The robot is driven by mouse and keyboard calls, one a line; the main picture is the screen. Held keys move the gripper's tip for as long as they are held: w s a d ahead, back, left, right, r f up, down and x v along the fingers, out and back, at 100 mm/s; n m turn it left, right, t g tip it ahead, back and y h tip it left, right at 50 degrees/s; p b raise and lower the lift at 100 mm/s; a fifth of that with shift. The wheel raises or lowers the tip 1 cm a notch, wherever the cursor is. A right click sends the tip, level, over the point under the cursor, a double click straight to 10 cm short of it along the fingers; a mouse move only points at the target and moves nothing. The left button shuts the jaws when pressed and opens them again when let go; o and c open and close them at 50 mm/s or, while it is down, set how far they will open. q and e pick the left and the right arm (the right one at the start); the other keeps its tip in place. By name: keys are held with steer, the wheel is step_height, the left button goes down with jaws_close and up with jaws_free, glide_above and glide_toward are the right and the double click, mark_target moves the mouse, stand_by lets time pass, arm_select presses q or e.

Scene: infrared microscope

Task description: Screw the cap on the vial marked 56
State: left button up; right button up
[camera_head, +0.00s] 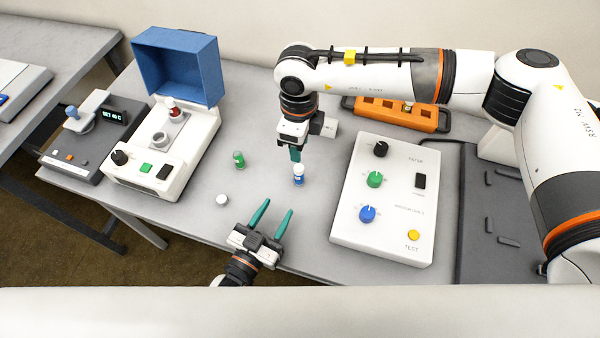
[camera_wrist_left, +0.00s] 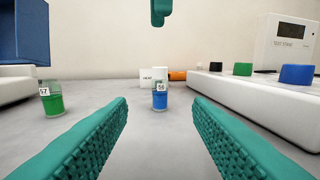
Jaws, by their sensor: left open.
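The vial marked 56 (camera_wrist_left: 160,96) stands upright on the table with blue contents; it also shows in the head view (camera_head: 298,176). A small white round piece, seemingly a cap (camera_head: 222,200), lies on the table to the left of my left gripper. My left gripper (camera_head: 274,213) is open and empty, low over the table on the near side of vial 56, its fingers pointing towards it. My right gripper (camera_head: 296,154) points down just above vial 56. Its finger gap is not visible; a teal fingertip shows in the wrist view (camera_wrist_left: 158,12).
A vial marked 57 (camera_wrist_left: 51,98) with green contents stands to the left. A white control box (camera_head: 385,198) with knobs is to the right. An orange rack (camera_head: 396,112) is behind. A white device with a blue lid (camera_head: 180,65) stands at the left. Table around vial 56 is mostly clear.

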mark_target(296, 178)
arm_select(q)
steer(key=x, duration=1.2)
jaws_close()
